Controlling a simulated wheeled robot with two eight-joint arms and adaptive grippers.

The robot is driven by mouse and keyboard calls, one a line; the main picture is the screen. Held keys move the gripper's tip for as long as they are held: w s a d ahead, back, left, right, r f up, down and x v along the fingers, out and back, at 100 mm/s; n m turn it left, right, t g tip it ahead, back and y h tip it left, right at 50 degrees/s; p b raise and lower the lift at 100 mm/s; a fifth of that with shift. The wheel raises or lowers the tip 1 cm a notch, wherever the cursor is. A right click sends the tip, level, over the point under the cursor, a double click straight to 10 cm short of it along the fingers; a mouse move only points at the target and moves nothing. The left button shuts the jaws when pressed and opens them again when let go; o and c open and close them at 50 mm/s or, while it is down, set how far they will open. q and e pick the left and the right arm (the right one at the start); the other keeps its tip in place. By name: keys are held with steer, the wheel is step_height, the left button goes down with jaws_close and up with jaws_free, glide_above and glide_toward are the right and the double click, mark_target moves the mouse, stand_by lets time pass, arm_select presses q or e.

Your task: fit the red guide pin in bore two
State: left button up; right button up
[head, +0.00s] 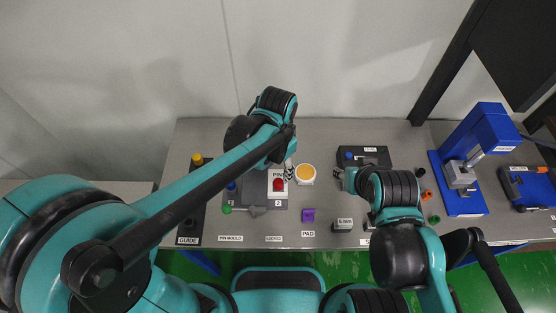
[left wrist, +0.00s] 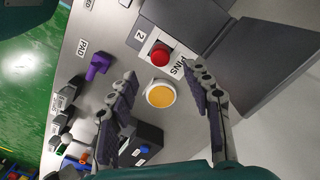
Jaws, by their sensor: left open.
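My left gripper (head: 289,172) is above the mould's back right part. In the left wrist view its fingers (left wrist: 168,108) are spread, with nothing between them touching either one. A white cup with an orange-yellow top (left wrist: 160,95) shows between and beyond them. My right gripper (head: 346,178) is small and partly hidden by its arm.
The white cup (head: 305,174) stands just right of the mould. A purple pad (head: 308,215) and a grey block (head: 343,225) are near the front edge. A dark box (head: 363,157) is at the back. A blue press (head: 473,155) stands at the right. A guide rack (head: 190,222) is at left.

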arm_select(q)
step_height(320, 180, up, 4)
steer(key=shift+f, duration=0.1)
stand_by(1.0)
steer(key=s+a+n+t+b, duration=0.2)
steer(key=a+n+t, duration=0.1)
steer(key=a, duration=0.6)
steer(key=s+a+f+n+t+b, duration=0.1)
steer(key=s+a+n+t, duration=0.2)
steer(key=a+n, duration=0.3)
steer(key=a+t, duration=0.1)
steer(key=a, duration=0.1)
steer(key=shift+a+b, duration=0.35)
steer(key=shift+s, duration=0.1)
